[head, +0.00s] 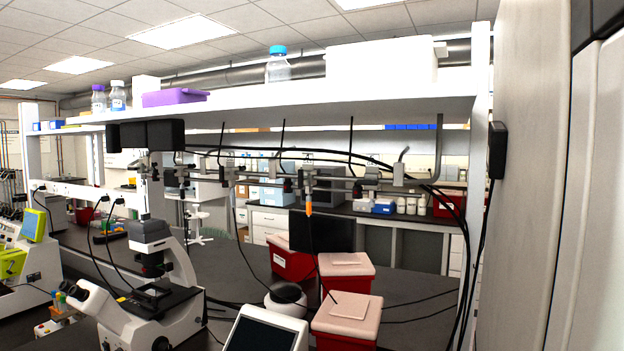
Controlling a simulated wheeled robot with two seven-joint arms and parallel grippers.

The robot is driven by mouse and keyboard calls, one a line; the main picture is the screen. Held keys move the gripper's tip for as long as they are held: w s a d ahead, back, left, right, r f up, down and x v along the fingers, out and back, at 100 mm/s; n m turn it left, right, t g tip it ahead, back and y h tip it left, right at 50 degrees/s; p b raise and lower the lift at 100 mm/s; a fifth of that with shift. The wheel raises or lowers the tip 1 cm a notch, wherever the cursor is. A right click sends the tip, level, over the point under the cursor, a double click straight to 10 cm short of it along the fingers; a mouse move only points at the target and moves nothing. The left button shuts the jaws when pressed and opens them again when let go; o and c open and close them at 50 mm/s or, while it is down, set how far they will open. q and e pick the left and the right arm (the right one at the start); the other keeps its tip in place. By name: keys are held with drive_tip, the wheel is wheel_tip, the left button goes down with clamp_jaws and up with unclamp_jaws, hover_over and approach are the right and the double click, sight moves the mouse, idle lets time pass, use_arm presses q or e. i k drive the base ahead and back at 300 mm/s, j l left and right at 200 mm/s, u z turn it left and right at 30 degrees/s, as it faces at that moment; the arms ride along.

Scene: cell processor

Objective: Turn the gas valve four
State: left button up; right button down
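A row of small gas valves and fittings hangs under the white shelf in the middle of the head view, along a thin horizontal pipe (330,178). One grey valve (308,184) has an orange piece (309,209) pointing down. A valve with a dark red part (288,187) sits just left of it, and another with a dark red part (357,189) sits to its right. More grey fittings (230,174) continue to the left. No numbers are readable, so I cannot tell which valve is number four, nor whether any is turned. Neither of my grippers is in view.
A white microscope (155,285) stands on the dark bench at the lower left. Red bins with pale lids (347,315) and a white device with a dark screen (262,332) stand at front centre. Black cables hang at the right. A tall panel (535,200) closes the right side.

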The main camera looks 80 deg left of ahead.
sight(300, 177)
drive_tip(key=u, duration=2.95)
